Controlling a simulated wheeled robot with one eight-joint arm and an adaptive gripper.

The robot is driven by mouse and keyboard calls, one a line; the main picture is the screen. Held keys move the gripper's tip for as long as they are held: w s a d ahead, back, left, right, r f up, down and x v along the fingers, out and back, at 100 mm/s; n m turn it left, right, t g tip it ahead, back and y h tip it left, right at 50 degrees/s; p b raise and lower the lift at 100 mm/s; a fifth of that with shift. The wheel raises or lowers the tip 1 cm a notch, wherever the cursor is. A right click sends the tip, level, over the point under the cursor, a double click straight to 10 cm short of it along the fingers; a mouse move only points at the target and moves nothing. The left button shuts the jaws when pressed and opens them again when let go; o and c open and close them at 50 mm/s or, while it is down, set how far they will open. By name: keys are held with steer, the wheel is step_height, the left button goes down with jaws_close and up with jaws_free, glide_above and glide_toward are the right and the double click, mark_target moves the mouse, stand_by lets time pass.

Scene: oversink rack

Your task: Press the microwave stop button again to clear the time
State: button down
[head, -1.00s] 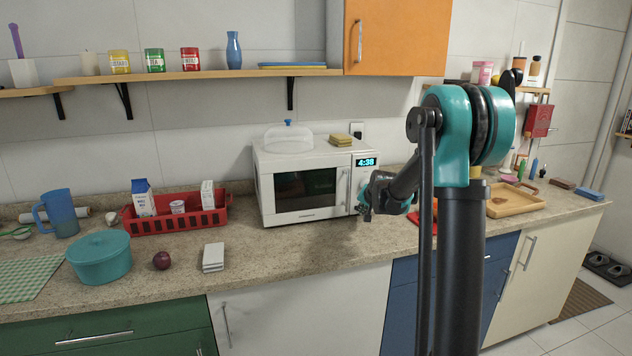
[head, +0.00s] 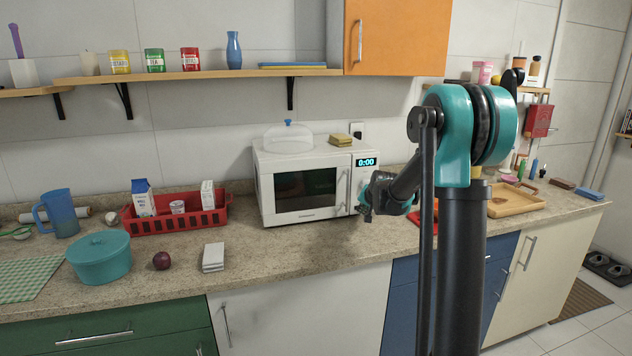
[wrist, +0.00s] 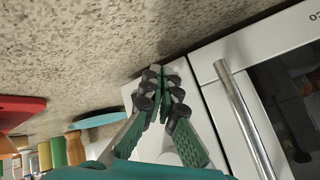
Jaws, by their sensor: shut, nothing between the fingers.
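The white microwave (head: 263,190) stands on the counter with its door closed. Its display (head: 366,162) reads 0:00 in blue. My gripper (head: 366,212) is at the lower part of the control panel, right of the door handle. In the wrist view the microwave (wrist: 205,65) lies on the right, with the metal handle (wrist: 240,110) beside my gripper (wrist: 162,72). The fingers are shut with nothing between them, and their tips are close to the panel. The stop button is hidden behind my gripper, and I cannot tell whether the tips touch it.
A clear dome lid (head: 288,140) and yellow sponges (head: 340,140) are on top of the microwave. A red basket (head: 190,220) with cartons stands to its left. A wooden tray (head: 520,207) is on the right. The counter in front of the microwave is clear.

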steer(key=shift+s+d, duration=0.1)
steer(key=shift+s, duration=0.15)
steer(key=shift+s+d, duration=0.3)
steer(key=shift+s, duration=0.65)
steer(key=shift+s+d, duration=0.3)
steer(key=shift+s, duration=0.7)
steer(key=shift+s+d, duration=0.3)
steer(key=shift+s, duration=0.65)
steer(key=shift+s, duration=0.2)
steer(key=s, duration=0.3)
steer(key=s+n, duration=0.1)
steer(key=s, duration=0.3)
steer(key=s+d+n, duration=0.1)
steer(key=s, duration=0.3)
steer(key=shift+d+g+h, duration=0.1)
steer(key=shift+g+h, duration=0.2)
steer(key=s+f+n+g, duration=0.1)
steer(key=s+f, duration=0.2)
steer(key=s, duration=0.6)
steer(key=s+d+f+n+g, duration=0.1)
steer(key=s+f, duration=0.3)
steer(key=s, duration=0.5)
steer(key=s+d+f+n+g+h, duration=0.1)
steer(key=s+f, duration=0.2)
steer(key=s, duration=0.6)
steer(key=shift+f+g, duration=0.2)
steer(key=shift+g, duration=0.2)
